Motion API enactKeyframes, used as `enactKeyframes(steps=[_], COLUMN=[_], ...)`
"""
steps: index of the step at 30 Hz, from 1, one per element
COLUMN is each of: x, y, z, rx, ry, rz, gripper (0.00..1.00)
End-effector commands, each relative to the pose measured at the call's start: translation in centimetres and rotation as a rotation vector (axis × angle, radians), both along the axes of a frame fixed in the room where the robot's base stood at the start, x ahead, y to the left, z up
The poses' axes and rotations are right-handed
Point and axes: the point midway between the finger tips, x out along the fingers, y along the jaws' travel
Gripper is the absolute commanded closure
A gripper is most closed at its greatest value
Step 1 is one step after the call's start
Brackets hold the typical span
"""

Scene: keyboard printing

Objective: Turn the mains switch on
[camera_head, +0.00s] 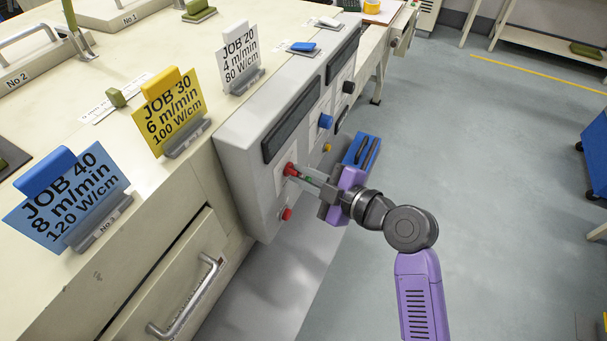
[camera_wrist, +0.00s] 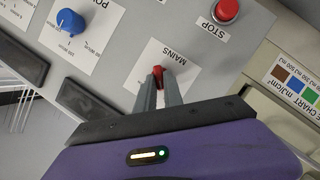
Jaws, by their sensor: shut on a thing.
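The mains switch is a red knob (camera_wrist: 158,76) on a white plate labelled MAINS (camera_wrist: 172,58) in the wrist view. In the head view the red knob (camera_head: 291,169) is on the front of the grey control panel (camera_head: 240,150). My gripper (camera_wrist: 160,92) reaches it from the front, with its two grey fingers on either side of the knob, shut on it. In the head view my gripper (camera_head: 297,174) is at the panel face. The fingers hide part of the knob, and I cannot read its on or off marks.
A red STOP button (camera_wrist: 226,11) and a blue POWER knob (camera_wrist: 70,22) flank the switch. In the head view, job cards such as the yellow one (camera_head: 172,112) stand on the bench behind. A drawer handle (camera_head: 190,300) juts out at lower left.

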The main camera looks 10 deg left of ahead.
Motion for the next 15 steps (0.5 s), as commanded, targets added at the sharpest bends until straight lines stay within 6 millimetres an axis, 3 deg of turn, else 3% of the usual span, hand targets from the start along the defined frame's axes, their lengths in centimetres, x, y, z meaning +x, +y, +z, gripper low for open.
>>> enactKeyframes(steps=[15], x=[0.31], y=[-0.12], z=[0.19], rx=[0.107], ry=[0.297], rz=[0.001], gripper=[1.00])
